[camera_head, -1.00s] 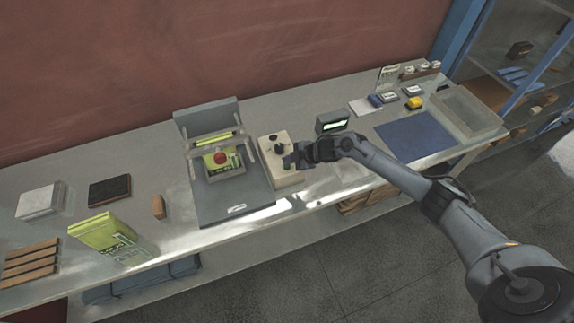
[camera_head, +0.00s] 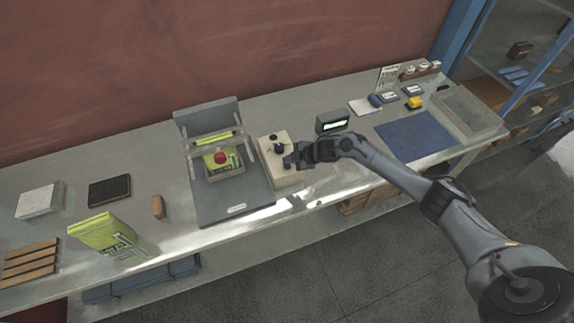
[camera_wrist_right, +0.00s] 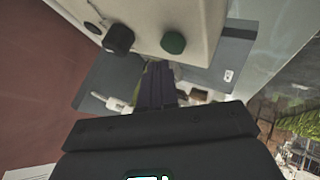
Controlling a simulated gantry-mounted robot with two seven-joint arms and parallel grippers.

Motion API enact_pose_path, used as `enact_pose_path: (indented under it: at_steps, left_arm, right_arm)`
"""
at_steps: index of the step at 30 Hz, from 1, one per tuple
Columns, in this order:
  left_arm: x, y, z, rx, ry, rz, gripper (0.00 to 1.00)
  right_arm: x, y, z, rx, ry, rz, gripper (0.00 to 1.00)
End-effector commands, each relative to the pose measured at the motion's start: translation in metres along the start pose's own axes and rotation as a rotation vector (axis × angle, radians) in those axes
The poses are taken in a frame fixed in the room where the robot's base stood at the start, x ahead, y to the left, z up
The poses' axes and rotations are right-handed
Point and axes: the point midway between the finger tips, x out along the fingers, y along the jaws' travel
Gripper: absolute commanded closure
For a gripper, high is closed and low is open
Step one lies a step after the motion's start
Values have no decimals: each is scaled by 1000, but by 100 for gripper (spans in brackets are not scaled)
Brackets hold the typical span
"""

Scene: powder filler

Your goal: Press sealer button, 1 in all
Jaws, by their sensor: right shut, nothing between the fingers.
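The sealer (camera_head: 228,202) is a grey machine with a raised back plate, a clear frame and a red round knob (camera_head: 221,158) above a green pouch. A beige control box (camera_head: 284,178) stands at its right side. In the right wrist view the box (camera_wrist_right: 205,12) carries a green round button (camera_wrist_right: 173,42) and a black knob (camera_wrist_right: 119,38). My right gripper (camera_head: 289,161) is at the front right of the box, shut and empty. Its fingers (camera_wrist_right: 156,75) show in the right wrist view, pointing past the button. I cannot tell whether they touch the box. My left gripper is out of view.
A small display (camera_head: 333,121) stands right of the box, with a blue mat (camera_head: 413,136) and a grey tray (camera_head: 467,112) farther right. A green pouch (camera_head: 104,233), a brown block (camera_head: 158,206) and a wooden rack (camera_head: 30,263) are at the left.

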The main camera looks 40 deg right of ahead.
Motion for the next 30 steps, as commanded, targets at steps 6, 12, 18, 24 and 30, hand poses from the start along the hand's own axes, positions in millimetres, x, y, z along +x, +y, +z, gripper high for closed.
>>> enact_pose_path:
  at_steps: [6, 12, 18, 24, 30]
  left_arm:
    - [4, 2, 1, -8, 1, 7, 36]
    - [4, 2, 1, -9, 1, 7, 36]
    - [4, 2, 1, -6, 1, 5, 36]
    - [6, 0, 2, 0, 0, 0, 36]
    - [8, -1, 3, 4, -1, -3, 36]
  right_arm:
    - [5, -4, 3, 0, 0, 0, 100]
    - [4, -3, 3, 0, 0, 0, 100]
    - [5, -3, 3, 0, 0, 0, 100]
    - [6, -4, 4, 0, 0, 0, 100]
    - [8, -6, 5, 0, 0, 0, 100]
